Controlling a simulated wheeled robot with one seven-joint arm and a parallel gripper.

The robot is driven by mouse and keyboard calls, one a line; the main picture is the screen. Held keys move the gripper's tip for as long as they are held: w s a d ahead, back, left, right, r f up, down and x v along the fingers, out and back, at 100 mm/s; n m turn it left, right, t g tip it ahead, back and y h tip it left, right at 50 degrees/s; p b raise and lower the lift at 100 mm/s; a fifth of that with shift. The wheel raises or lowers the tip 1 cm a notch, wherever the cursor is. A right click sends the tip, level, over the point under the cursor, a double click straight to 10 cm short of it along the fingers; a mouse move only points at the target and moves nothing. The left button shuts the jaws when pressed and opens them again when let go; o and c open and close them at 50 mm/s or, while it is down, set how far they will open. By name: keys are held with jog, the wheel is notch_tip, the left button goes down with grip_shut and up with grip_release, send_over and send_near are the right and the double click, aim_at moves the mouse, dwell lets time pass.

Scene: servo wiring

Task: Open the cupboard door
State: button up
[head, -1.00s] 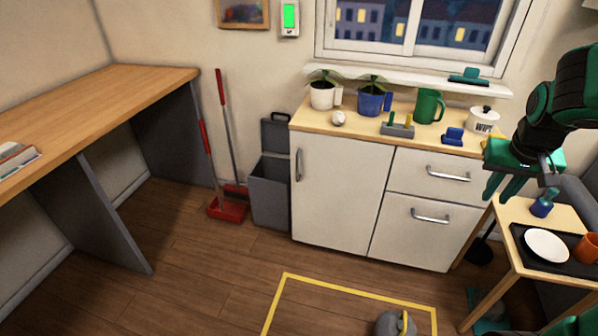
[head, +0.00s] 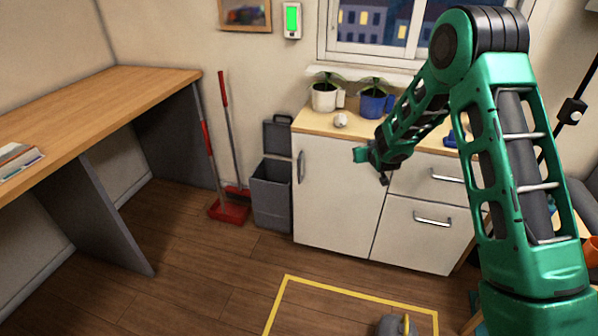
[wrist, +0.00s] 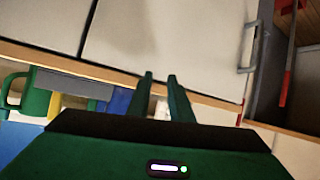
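The cupboard door (head: 338,190) is a white panel on the left of the low cabinet, and it is closed. Its metal bar handle (head: 300,166) stands upright near the door's left edge. In the wrist view the door (wrist: 165,35) fills the upper middle, with the handle (wrist: 249,48) at upper right. My gripper (wrist: 160,76) is open and empty, its two dark green fingers apart and pointing toward the door side. In the head view my gripper (head: 361,155) is in front of the door's upper right, right of the handle and apart from it. Its fingertips are hard to make out there.
Two drawers with bar handles (head: 432,219) are right of the door. The worktop (head: 315,122) holds potted plants and a small white object (head: 340,120). A grey bin (head: 271,195) and red dustpan (head: 229,212) stand left.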

jog(key=a+f+n+t+y, duration=0.1)
jog(key=a+f+t+y, duration=0.2)
jog(key=a+f, duration=0.6)
jog(key=a+f+n+t+y, duration=0.1)
jog(key=a+f+t+y, duration=0.15)
jog(key=a+f, duration=0.7)
notch_tip(320, 180, up, 2)
send_over(299, 182)
jog(key=shift+w+g, duration=0.25)
jog(key=shift+w, duration=0.2)
grip_shut()
